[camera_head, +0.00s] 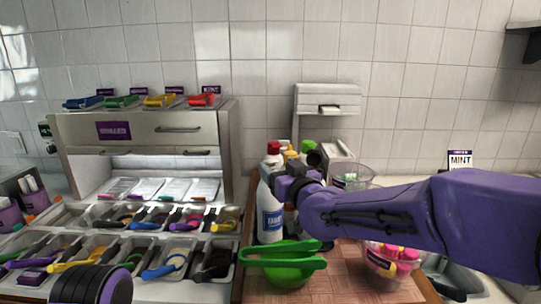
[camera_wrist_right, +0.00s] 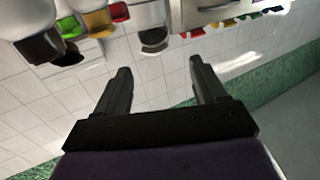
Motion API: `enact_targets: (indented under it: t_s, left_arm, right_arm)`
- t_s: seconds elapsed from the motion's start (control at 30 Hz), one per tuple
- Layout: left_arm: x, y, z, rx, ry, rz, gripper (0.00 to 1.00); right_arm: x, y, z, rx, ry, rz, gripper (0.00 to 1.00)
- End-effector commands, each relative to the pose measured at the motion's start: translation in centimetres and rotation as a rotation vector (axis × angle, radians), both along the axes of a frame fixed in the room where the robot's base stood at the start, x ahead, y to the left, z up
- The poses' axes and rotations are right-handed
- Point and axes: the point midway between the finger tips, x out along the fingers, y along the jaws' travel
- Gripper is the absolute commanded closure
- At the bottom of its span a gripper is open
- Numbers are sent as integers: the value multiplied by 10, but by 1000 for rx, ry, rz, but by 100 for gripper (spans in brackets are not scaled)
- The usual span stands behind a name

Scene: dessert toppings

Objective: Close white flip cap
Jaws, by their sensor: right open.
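A group of bottles stands behind my right gripper in the head view. A white bottle with a blue label (camera_head: 270,215) and a red top (camera_head: 273,148) is at its left. A small white top (camera_head: 284,144) shows beside it, too small to tell whether it is a flip cap or open. Yellow and green (camera_head: 308,146) tops are to its right. My right gripper is at the bottles, its fingers mostly hidden in the head view. In the right wrist view the gripper (camera_wrist_right: 158,66) is open and empty, the bottle tops beyond it along the top edge.
Green tongs (camera_head: 283,254) lie over a green bowl (camera_head: 288,276) on the wooden board (camera_head: 340,285). A clear cup with pink items (camera_head: 393,264) stands at right, a clear bowl (camera_head: 352,172) behind. The topping trays (camera_head: 100,245) fill the left.

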Motion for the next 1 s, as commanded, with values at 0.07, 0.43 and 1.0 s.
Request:
enact_targets:
  t_s: [0.07, 0.43, 1.0]
  left_arm:
    - [0, 0, 10, 0, -1, 0, 57]
    - [0, 0, 19, 0, -1, 0, 57]
    - [1, 0, 11, 0, -1, 0, 57]
  right_arm:
    - [17, 6, 3, 0, 2, -2, 29]
    - [51, 22, 0, 1, 1, 2, 29]
    - [50, 23, -4, 5, -11, 3, 86]
